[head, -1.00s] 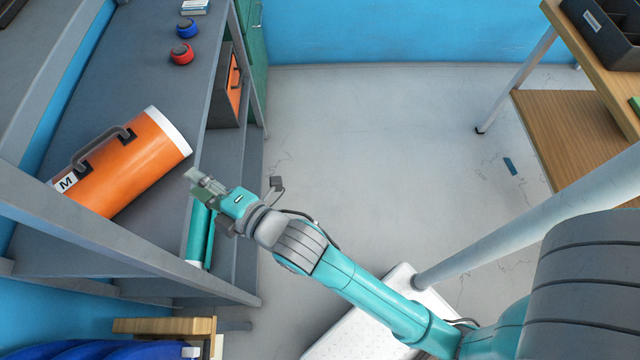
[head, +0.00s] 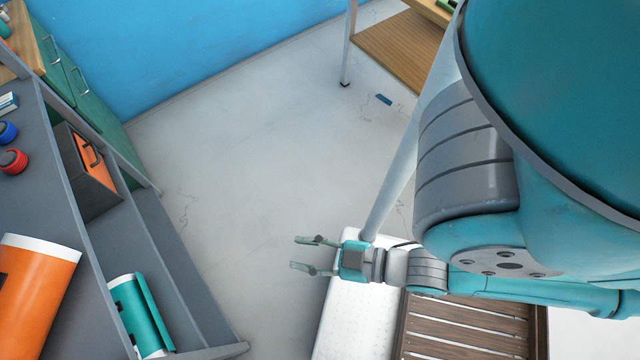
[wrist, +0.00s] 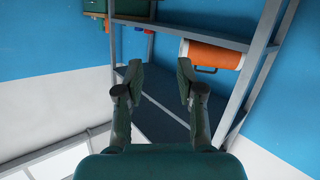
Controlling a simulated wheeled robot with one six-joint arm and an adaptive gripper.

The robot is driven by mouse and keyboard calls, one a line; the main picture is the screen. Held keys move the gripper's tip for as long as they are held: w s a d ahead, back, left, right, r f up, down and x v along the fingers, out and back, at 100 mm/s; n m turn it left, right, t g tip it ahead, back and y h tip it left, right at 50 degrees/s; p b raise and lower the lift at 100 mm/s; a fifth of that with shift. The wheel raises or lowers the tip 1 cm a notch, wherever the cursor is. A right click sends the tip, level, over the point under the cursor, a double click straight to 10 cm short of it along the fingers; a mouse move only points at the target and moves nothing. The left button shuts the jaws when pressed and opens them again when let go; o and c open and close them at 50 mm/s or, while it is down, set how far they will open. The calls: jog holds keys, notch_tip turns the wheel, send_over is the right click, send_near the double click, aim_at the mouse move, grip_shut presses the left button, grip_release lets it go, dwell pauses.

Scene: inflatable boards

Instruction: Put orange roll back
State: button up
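The orange roll (head: 38,290) lies on the grey shelf's upper board at the left of the head view, cut off by the picture's left edge. It has a white end band. In the wrist view my gripper (wrist: 156,82) is open and faces the shelf.
A teal roll (head: 140,315) lies on the lower shelf. A red tape roll (head: 13,162) and a blue one (head: 7,132) sit on the upper board. An orange case (head: 88,160) stands in a cubby. A slatted wooden crate (head: 455,330) is near my arm. Floor between is clear.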

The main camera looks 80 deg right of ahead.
jog(key=s, duration=0.1)
jog(key=s+m, duration=0.1)
jog(key=s+r+m, duration=0.1)
jog(key=shift+s+d+h, duration=0.3)
jog(key=shift+s+d, duration=0.05)
jog(key=shift+s, duration=0.05)
dwell(1.0)
